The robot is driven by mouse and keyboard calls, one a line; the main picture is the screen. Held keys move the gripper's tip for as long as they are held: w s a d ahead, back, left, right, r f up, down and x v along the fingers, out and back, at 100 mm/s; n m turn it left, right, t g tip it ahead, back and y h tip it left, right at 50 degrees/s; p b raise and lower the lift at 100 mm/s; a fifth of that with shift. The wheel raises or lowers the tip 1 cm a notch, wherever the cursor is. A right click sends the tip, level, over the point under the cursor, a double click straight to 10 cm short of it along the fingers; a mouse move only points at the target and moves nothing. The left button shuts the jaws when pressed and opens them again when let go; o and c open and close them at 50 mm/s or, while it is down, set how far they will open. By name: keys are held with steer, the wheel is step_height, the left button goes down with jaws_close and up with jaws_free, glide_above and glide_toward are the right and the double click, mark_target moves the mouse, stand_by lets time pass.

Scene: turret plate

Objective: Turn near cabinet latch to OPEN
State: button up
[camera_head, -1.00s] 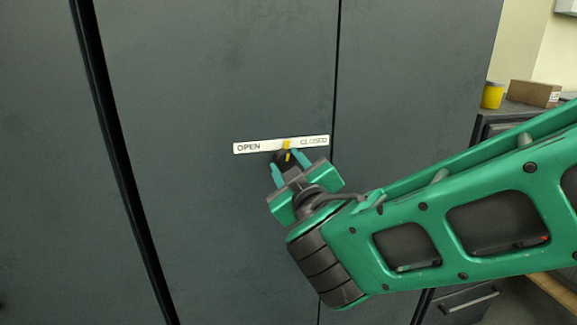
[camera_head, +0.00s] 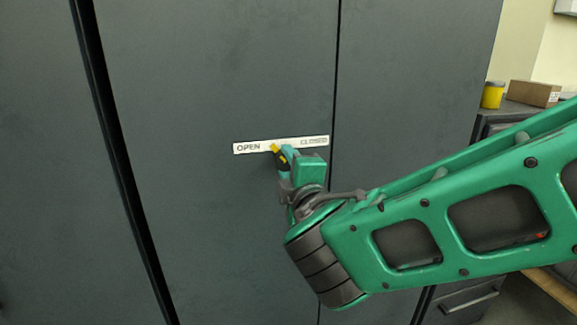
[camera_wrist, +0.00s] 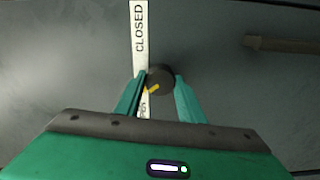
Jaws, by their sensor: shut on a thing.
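The latch is a round dark knob with a yellow pointer (camera_head: 275,149), set just below a white label strip (camera_head: 310,141) on the grey cabinet door. The strip reads OPEN at its left and CLOSED at its right. The yellow pointer is tilted to the left, near the end of the word OPEN. My gripper (camera_head: 283,162) is shut on the knob. In the wrist view the dark knob (camera_wrist: 160,80) sits between the two teal fingers, and the yellow pointer mark shows on its lower left. The wrist view shows CLOSED at the top; the OPEN end is mostly hidden by my gripper.
The flat cabinet door (camera_head: 210,220) has a dark seam to the right of the latch and a thick black edge at the left. At the far right a yellow container (camera_head: 492,96) and a cardboard box (camera_head: 534,93) stand on a dark counter.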

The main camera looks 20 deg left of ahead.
steer(key=shift+d+n, duration=0.1)
steer(key=shift+n, duration=0.4)
stand_by(0.3)
steer(key=o, duration=1)
steer(key=shift+o, duration=0.2)
steer(key=v, duration=1)
steer(key=shift+s, duration=0.25)
steer(key=shift+w+d+f, duration=0.1)
steer(key=shift+d+f, duration=0.05)
steer(key=shift+d, duration=0.1)
